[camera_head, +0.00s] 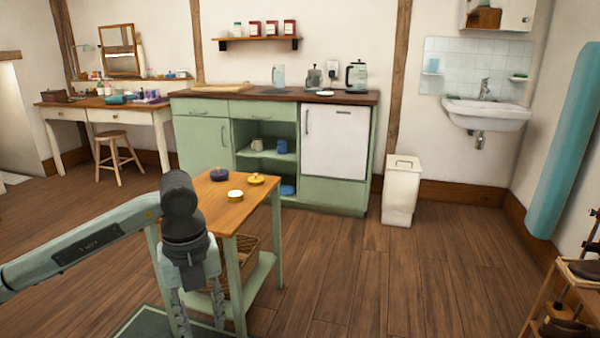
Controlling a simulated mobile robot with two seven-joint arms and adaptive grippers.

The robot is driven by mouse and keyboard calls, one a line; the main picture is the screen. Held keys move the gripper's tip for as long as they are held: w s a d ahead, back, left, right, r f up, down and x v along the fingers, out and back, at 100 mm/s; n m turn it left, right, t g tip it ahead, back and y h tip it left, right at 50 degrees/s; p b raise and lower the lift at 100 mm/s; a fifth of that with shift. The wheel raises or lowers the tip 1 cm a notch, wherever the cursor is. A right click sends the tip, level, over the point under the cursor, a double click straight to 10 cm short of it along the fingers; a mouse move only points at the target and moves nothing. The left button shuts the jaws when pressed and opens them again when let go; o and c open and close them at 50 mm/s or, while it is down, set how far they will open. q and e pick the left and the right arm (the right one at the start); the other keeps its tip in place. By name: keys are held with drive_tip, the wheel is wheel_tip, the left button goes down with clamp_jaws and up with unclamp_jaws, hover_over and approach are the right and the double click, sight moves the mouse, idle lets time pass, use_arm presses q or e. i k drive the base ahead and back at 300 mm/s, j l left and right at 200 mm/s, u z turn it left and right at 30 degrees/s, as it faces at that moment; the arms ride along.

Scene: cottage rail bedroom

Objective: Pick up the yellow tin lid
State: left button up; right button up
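A small round yellow lid (255,179) with a dark knob lies on the wooden top of a small green side table (208,197). A second round piece (235,195), yellow with a pale top, lies nearer the front, and a dark blue lid (219,174) lies to its left at the back. I cannot tell for certain which yellow piece is the tin lid. My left gripper (201,325) points down in front of the table, its fingers apart with nothing seen between them. It is apart from the lids. My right gripper is out of view.
A wicker basket (232,262) sits on the side table's lower shelf. Behind stands a green kitchen cabinet (335,193) with open shelves. A white bin (401,190) stands right of it. A wooden rack (545,300) is at the lower right. The floor between is clear.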

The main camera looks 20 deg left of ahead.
sight(254, 180)
drive_tip(key=i, duration=0.85)
drive_tip(key=i+l+u, duration=0.1)
drive_tip(key=i, duration=0.75)
drive_tip(key=i+l+u, duration=0.2)
drive_tip(key=i+u, duration=0.25)
drive_tip(key=i+l+u, duration=0.45)
drive_tip(key=i, duration=0.15)
drive_tip(key=i+l+u, duration=0.8)
drive_tip(key=l+u, duration=0.15)
drive_tip(key=l, duration=0.2)
